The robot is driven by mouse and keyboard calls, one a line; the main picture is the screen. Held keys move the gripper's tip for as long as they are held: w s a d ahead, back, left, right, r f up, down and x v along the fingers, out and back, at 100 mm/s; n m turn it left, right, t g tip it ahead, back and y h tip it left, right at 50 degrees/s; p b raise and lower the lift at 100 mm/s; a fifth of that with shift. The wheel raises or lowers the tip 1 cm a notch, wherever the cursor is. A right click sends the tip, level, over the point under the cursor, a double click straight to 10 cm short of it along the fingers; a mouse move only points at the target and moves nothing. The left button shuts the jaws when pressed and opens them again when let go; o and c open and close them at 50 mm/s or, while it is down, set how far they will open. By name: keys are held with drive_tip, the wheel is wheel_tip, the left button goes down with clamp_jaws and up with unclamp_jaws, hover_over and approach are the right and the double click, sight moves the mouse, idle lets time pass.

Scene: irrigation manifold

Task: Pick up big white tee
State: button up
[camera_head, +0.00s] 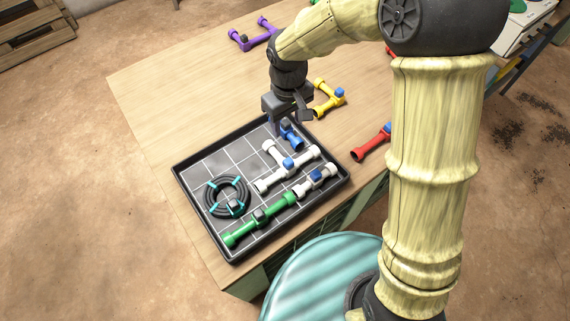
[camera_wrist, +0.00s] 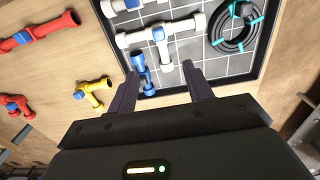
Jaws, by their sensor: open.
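The big white tee (camera_head: 272,180) lies in the black tray (camera_head: 191,207), with a blue patch at its middle and its branch pointing toward the back. In the wrist view the big white tee (camera_wrist: 186,28) is ahead of the fingers, its branch end appearing between the fingertips. My gripper (camera_head: 290,118) is above the tray's back corner, over a blue fitting (camera_head: 293,139). In the wrist view my gripper (camera_wrist: 159,73) is open with nothing between its fingers. The blue fitting (camera_wrist: 140,66) shows near the left finger.
The tray also holds a smaller white fitting (camera_head: 327,174), a green pipe (camera_head: 274,208) and a coiled black hose (camera_head: 210,197). A yellow fitting (camera_head: 327,105), a red one (camera_head: 368,148) and a purple one (camera_head: 256,38) lie on the wooden table (camera_head: 165,92). The table's left part is clear.

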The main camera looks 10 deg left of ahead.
hover_over(287, 160)
wheel_tip(287, 160, down, 12)
drive_tip(key=shift+r, duration=0.1)
idle(0.3)
drive_tip(key=shift+f+p, duration=0.2)
drive_tip(key=shift+p, duration=0.1)
wheel_tip(287, 160, down, 5)
drive_tip(key=shift+p, duration=0.45)
drive_tip(key=shift+c, duration=0.2)
clamp_jaws()
